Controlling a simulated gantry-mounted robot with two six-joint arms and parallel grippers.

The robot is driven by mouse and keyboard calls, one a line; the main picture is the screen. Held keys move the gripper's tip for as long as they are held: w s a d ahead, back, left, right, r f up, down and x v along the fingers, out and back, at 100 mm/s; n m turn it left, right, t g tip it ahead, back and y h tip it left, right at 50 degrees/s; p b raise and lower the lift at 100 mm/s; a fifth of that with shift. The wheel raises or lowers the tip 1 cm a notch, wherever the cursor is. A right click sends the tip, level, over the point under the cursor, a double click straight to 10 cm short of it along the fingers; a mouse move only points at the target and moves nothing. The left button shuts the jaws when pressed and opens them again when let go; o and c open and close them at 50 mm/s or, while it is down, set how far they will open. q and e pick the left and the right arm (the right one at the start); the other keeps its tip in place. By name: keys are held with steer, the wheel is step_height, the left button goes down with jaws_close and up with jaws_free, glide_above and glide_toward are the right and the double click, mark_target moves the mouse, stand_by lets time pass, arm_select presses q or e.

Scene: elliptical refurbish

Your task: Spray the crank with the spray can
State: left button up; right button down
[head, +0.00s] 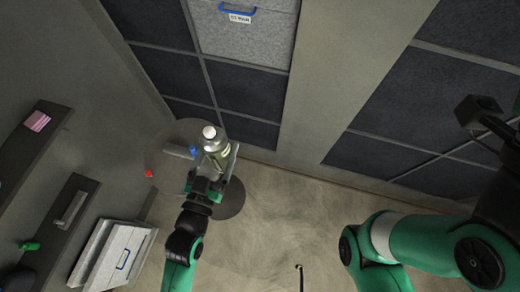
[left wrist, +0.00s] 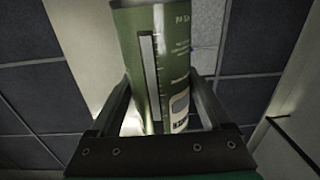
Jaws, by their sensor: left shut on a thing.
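The spray can (head: 215,143), green with a pale top, stands between the fingers of my left gripper (head: 208,178) in the head view. The left wrist view shows its green labelled body (left wrist: 160,60) close up, with a finger on each side. My left gripper is shut on it. I cannot pick out the crank with certainty; a grey elongated part (head: 179,151) lies just left of the can, but it is too small to identify. My right arm comes in from the lower right, and its gripper is not in view.
A round dark surface (head: 231,201) lies beneath the left gripper. A small blue item (head: 193,151) and a red one (head: 149,174) are nearby. Dark shelves (head: 30,135) and a pale bin (head: 112,254) are at the left. The floor (head: 290,215) between my arms is mostly clear.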

arm_select(q)
steer(key=s+a+f+n+y+b, duration=0.1)
steer(key=s+a+f+n+y, duration=0.2)
steer(key=a, duration=0.4)
steer(key=s+a+f+n+y+b, duration=0.1)
steer(key=s+a+f+y+b, duration=0.15)
steer(key=a+f, duration=0.35)
steer(key=s+a+f+n+y+b, duration=0.15)
steer(key=a+f+y, duration=0.25)
steer(key=a, duration=0.4)
steer(key=s+a+f+n+g+y+b, duration=0.2)
steer(key=s+a+f, duration=0.25)
steer(key=s, duration=0.25)
steer(key=s+a+f+n+g+y+b, duration=0.1)
steer(key=s+a+f+n+y, duration=0.15)
steer(key=s+f, duration=0.4)
steer(key=shift+m, duration=0.5)
steer(key=w+b, duration=0.2)
steer(key=b, duration=0.5)
steer(key=w+d+b, duration=0.1)
steer(key=w+b, duration=0.1)
steer(key=b, duration=0.5)
steer(key=shift+w+r, duration=0.1)
steer(key=shift+w, duration=0.3)
steer(key=shift+w+r+b, duration=0.2)
steer(key=shift+w+b, duration=0.1)
steer(key=shift+w, duration=0.05)
